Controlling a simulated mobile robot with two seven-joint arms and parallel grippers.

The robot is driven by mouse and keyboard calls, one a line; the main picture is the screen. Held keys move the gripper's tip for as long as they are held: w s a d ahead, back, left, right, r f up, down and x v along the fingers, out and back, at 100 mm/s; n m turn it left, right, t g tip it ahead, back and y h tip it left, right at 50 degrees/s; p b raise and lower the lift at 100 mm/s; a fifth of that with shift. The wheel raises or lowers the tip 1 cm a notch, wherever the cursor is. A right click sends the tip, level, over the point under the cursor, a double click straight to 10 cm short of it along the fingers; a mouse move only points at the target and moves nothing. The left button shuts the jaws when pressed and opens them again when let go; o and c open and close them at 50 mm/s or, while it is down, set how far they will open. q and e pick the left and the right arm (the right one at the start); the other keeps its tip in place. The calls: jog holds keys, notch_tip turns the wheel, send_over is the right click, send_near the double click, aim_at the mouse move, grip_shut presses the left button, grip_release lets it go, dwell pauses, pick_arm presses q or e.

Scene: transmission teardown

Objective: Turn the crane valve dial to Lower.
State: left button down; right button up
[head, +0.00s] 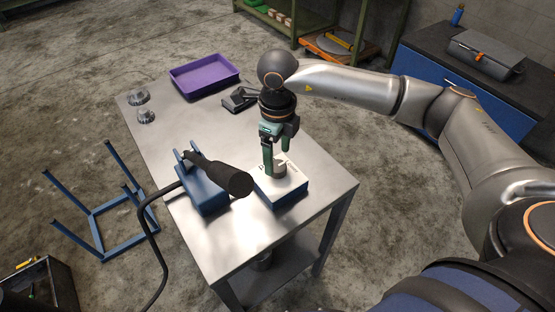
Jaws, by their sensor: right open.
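The crane valve box (286,200) has a white top face and blue sides, and sits near the front right end of the steel table. The dial (280,170) is a small grey knob on its top, partly covered by my gripper. My right gripper (274,172) points down at the dial, its green fingers open around or just beside it; I cannot tell if they touch it. The dial's pointer and the labels on the face are too small to read. My left gripper is out of view.
A blue cradle (205,197) with a black-handled tool (225,177) on a hose stands left of the valve box. A purple tray (204,75), two metal gears (138,97) and a dark part (238,99) lie farther back. A blue frame (105,232) stands on the floor left.

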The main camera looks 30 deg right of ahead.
aim_at(278, 166)
notch_tip(278, 166, up, 10)
jog(key=shift+f, duration=0.2)
dwell(0.5)
